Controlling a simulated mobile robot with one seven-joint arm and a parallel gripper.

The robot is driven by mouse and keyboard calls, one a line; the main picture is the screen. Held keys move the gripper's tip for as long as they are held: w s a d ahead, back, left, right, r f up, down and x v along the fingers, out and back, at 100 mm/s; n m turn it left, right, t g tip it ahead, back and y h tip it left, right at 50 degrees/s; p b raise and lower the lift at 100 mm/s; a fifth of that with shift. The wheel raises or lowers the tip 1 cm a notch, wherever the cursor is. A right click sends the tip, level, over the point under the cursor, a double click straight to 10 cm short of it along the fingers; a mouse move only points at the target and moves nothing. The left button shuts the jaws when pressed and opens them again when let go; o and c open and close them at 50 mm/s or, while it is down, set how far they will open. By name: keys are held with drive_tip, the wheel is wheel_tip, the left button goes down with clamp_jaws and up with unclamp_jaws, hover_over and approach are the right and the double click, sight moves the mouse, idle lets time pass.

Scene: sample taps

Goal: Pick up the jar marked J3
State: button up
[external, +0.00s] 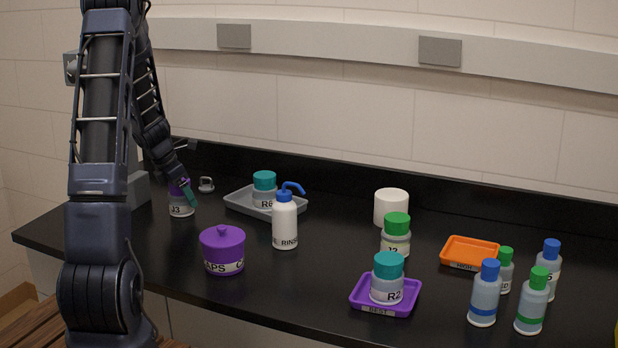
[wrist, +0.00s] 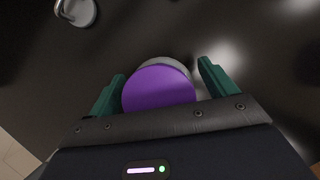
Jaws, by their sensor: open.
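The jar marked J3 (external: 181,206) stands upright at the left end of the black counter. It has a clear body with a white label and a purple lid, which is partly hidden by my gripper in the external view. My gripper (external: 183,186) is at the height of its lid. In the wrist view the purple lid (wrist: 158,90) lies between the two green fingers of my open gripper (wrist: 162,82), with a visible gap on the right side. Whether a finger touches the lid on the left, I cannot tell.
A small metal fitting (external: 206,185) is just right of the jar, also in the wrist view (wrist: 76,10). A grey tray (external: 236,204) holds jar R6 (external: 264,188). A purple CAPS pot (external: 222,252) and a rinse bottle (external: 285,222) stand nearer the middle. Several jars and bottles stand to the right.

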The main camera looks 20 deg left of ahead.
drive_tip(key=c, duration=1.1)
drive_tip(key=shift+r, duration=0.1)
drive_tip(key=shift+c, duration=0.2)
